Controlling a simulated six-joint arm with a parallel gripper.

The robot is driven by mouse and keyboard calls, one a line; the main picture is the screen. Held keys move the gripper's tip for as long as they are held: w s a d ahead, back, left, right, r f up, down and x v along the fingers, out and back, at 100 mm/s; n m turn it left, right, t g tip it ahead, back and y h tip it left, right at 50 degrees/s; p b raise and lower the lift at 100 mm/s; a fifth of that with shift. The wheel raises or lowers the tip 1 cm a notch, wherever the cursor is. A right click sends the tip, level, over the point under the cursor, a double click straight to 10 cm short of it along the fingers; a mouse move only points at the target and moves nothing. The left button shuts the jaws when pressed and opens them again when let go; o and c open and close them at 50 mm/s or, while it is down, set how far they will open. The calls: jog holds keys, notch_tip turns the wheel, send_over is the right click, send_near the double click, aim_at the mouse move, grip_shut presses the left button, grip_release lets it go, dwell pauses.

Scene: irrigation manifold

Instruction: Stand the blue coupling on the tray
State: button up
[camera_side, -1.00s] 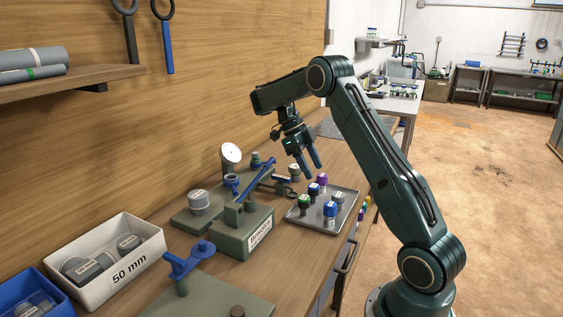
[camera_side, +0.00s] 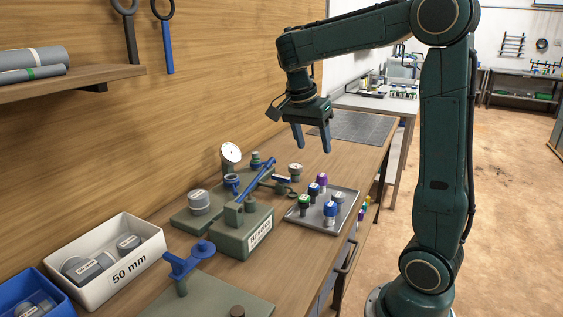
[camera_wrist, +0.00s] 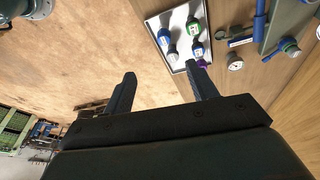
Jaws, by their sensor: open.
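The grey tray (camera_side: 313,222) lies on the bench and holds several upright capped pieces. A blue-topped piece (camera_side: 330,209) stands near its front, another blue-topped piece (camera_side: 314,189) further back, beside green-topped (camera_side: 305,202) and purple-topped (camera_side: 322,179) ones. I cannot tell which blue piece is the coupling. My gripper (camera_side: 312,150) is open and empty, pointing down above the bench, higher than the tray and beyond it. In the wrist view, my gripper (camera_wrist: 161,73) has its fingers apart with nothing between them, and the tray (camera_wrist: 178,20) shows at the top.
A green-grey clamp block (camera_side: 240,232) with a blue lever stands left of the tray. A gauge (camera_side: 231,153) and fittings are behind it. A white 50 mm bin (camera_side: 128,270) and a blue bin (camera_side: 40,295) are at front left. A dark mat (camera_side: 350,125) lies clear at the back.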

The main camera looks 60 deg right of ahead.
jog(key=s+a+n+t+y, duration=0.1)
jog(key=s+a+n+t, duration=0.2)
jog(key=a+n, duration=0.6)
jog(key=s+a+f+n+t+y, duration=0.1)
jog(key=s+a+n+t, duration=0.3)
jog(key=s+a+n, duration=0.4)
jog(key=a+n+y, duration=0.1)
jog(key=n, duration=0.2)
jog(key=shift+s+a+f, duration=0.15)
jog(key=shift+a, duration=0.1)
